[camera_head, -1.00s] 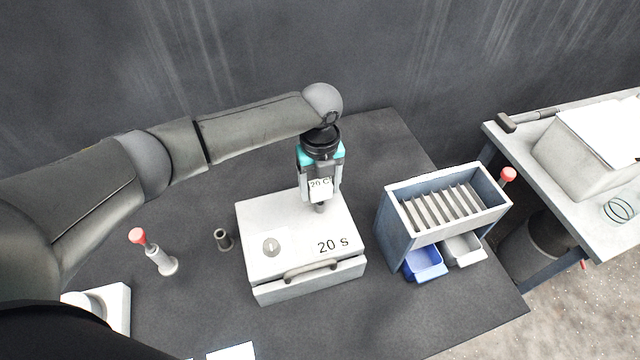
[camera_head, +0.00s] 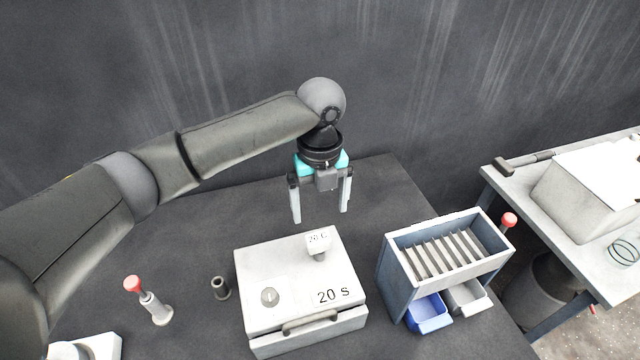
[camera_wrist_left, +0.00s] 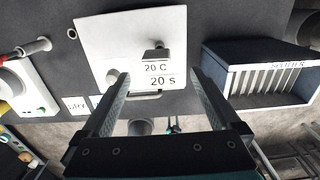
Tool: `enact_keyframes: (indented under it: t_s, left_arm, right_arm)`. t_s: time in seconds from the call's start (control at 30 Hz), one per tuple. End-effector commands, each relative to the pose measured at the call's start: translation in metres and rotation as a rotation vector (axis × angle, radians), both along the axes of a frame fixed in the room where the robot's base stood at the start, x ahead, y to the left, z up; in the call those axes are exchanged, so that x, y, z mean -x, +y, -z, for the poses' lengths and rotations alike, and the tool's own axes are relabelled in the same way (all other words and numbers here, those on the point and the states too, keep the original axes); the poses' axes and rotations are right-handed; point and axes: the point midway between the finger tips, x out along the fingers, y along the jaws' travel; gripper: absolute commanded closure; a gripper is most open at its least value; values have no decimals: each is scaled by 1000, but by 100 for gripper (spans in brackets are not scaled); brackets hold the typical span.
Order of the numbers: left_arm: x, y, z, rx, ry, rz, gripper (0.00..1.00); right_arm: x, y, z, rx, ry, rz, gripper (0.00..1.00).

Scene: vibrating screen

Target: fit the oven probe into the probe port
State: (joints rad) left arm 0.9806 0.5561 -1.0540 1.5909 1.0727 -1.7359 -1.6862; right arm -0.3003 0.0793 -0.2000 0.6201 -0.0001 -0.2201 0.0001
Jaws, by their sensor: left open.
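The oven probe (camera_head: 318,243) is a small pale block with a "20 C" label. It stands upright on top of the white oven box (camera_head: 262,306), at the back right of its lid, where the port is; its lower end and the port are hidden. My left gripper (camera_head: 321,218) is open and empty, above and behind the probe, with its fingers pointing down and clear of it. In the left wrist view the probe (camera_wrist_left: 155,56) lies beyond the spread fingertips (camera_wrist_left: 160,80). My right gripper is not in view.
A blue-grey slotted splitter box (camera_head: 390,270) with a blue tray (camera_head: 428,312) and a grey tray (camera_head: 467,297) stands right of the oven. The table behind the oven is clear.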

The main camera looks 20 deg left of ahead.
Motion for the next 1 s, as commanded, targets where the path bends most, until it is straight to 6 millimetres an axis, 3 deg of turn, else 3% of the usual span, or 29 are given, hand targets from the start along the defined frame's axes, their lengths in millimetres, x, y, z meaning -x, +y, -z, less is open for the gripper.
enact_keyframes:
  t_s: [0.1,0.33,1.0]
  left_arm:
    - [-1,0,-27,0,-5,1,3]
    - [0,0,-55,1,-1,0,3]
    - [0,0,-60,1,1,1,3]
  right_arm:
    - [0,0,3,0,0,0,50]
    - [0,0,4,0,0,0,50]
    - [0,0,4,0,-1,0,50]
